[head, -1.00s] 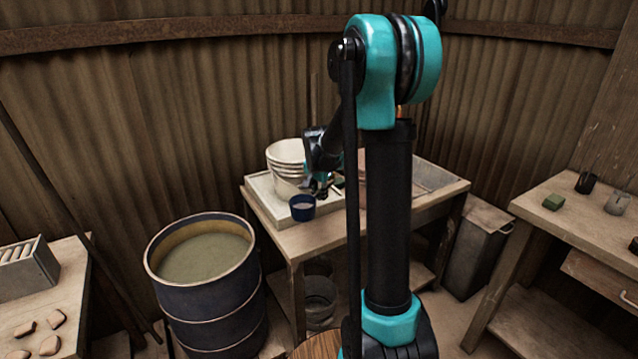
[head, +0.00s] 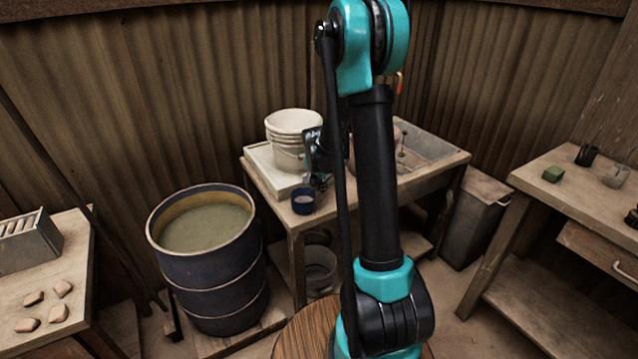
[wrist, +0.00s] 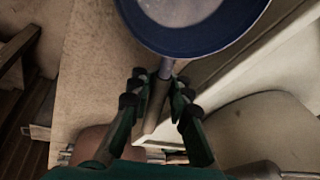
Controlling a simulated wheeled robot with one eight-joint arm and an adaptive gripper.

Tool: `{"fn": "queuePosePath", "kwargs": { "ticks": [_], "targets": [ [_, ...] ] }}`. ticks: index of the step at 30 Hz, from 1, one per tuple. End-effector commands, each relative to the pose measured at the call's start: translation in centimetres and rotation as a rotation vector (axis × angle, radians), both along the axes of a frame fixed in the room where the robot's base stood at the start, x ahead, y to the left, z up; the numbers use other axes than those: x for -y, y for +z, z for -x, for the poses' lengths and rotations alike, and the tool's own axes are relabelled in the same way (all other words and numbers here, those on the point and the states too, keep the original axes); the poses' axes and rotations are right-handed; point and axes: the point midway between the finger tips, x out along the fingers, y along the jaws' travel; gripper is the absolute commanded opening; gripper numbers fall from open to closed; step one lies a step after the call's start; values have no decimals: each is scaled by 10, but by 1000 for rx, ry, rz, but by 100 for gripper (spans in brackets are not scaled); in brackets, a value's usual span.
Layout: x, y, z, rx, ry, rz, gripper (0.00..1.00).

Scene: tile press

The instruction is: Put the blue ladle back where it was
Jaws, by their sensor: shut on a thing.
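The blue ladle shows in the head view as a small dark-blue cup (head: 303,201) with a pale inside, at the front left of the wooden table beside the white tray. In the wrist view its round bowl (wrist: 190,42) is at the top, with a blue rim and a pale grey inside. Its handle runs down between my fingers. My gripper (wrist: 158,85) is shut on the handle, and in the head view my gripper (head: 318,182) is just behind the cup, partly hidden by my arm. I cannot tell whether the ladle touches the table.
A white bucket (head: 290,127) stands on the white tray (head: 262,165) behind the ladle. A dark-blue barrel (head: 212,285) of greenish liquid stands left of the table (head: 330,205). A grey basin (head: 432,150) is at the table's right. Another bench (head: 545,195) stands far right.

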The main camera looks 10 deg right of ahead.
Motion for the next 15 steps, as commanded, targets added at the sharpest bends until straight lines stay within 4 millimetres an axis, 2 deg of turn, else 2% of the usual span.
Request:
{"fn": "queuePosePath", "kwargs": {
  "ticks": [10,11,13,15],
  "targets": [
    [0,-2,0,0,0,0,0],
    [0,-2,0,0,0,0,16],
    [0,-2,0,0,0,0,24],
    [0,-2,0,0,0,0,26]
  ]
}}
